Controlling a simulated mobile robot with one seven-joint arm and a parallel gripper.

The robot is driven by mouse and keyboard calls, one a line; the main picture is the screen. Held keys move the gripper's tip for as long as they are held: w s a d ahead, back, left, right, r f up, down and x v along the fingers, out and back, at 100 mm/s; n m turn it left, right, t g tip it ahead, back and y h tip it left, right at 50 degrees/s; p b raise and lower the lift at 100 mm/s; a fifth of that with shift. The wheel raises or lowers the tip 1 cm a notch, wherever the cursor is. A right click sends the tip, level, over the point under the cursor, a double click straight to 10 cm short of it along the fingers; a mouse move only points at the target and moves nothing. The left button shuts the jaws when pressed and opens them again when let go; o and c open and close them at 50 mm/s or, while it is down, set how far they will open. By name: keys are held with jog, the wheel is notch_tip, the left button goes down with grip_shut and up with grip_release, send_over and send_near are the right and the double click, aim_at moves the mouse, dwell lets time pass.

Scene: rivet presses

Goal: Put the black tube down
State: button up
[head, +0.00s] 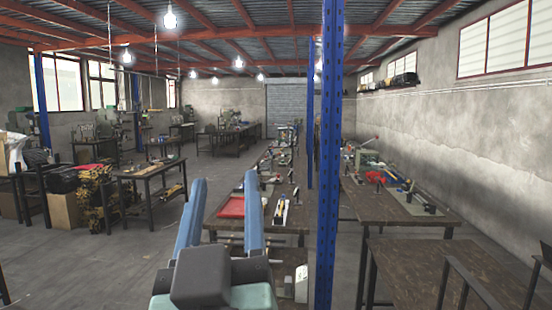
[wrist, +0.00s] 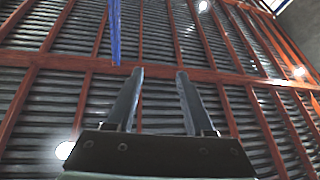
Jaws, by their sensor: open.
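My gripper (head: 226,180) points upward in the lower middle of the head view, its two blue fingers apart. In the wrist view my gripper (wrist: 160,72) is open, with nothing between the fingers and only the roof behind them. I cannot make out a black tube for certain. Small dark items (head: 430,207) lie on the right workbench (head: 385,206), too small to tell what they are.
A middle workbench (head: 290,224) behind my gripper carries a red tray (head: 232,207) and several tools. A blue post (head: 329,150) stands between the two bench rows. Another table (head: 430,262) is at the lower right. Open floor (head: 120,262) lies to the left.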

jog(key=s+d+r+m+t+h, duration=0.2)
jog(key=s+d+r+m+t, duration=0.1)
jog(key=s+r, duration=0.4)
notch_tip(320, 180, up, 3)
jog(key=d+t, duration=0.1)
jog(key=d, duration=0.1)
jog(key=shift+s+d+h, duration=0.15)
jog(key=shift+d+h, duration=0.2)
jog(key=shift+h, duration=0.05)
